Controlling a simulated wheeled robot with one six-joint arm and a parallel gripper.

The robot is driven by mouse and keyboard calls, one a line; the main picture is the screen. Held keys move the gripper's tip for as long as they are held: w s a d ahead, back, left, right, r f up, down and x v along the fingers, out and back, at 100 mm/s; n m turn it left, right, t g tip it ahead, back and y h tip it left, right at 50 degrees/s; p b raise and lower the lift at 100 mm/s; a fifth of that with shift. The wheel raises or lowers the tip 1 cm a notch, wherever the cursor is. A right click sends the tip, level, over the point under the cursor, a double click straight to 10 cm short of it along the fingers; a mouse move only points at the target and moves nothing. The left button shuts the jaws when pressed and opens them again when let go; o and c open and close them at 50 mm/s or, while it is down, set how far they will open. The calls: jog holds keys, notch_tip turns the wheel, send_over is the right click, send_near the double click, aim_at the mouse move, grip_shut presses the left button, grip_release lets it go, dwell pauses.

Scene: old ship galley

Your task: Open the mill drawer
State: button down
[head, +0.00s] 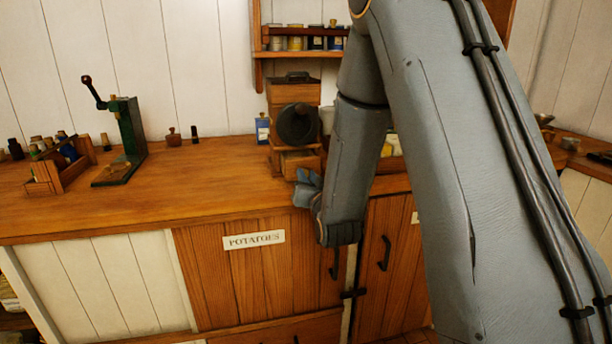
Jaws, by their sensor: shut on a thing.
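The mill (293,92) is a wooden box with a dark round wheel (298,124) on its front, standing on the counter against the back wall. Its drawer (298,160) is low down, below the wheel. Its lighter wood shows just above my gripper, and I cannot tell how far it stands out. My gripper (306,182) is at the drawer's front, above the counter's front edge. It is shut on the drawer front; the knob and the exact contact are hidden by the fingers.
A green press with a crank (130,140) and a wooden bottle rack (62,166) stand on the left. A blue-labelled bottle (262,129) is left of the mill. A jar shelf (300,53) hangs above. My arm hides much of the right. The counter (215,190) between press and mill is mostly clear.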

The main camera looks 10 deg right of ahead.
jog(key=c, duration=1.6)
grip_release()
jog(key=s+b, duration=0.1)
jog(key=s, duration=0.6)
jog(key=shift+s, duration=0.4)
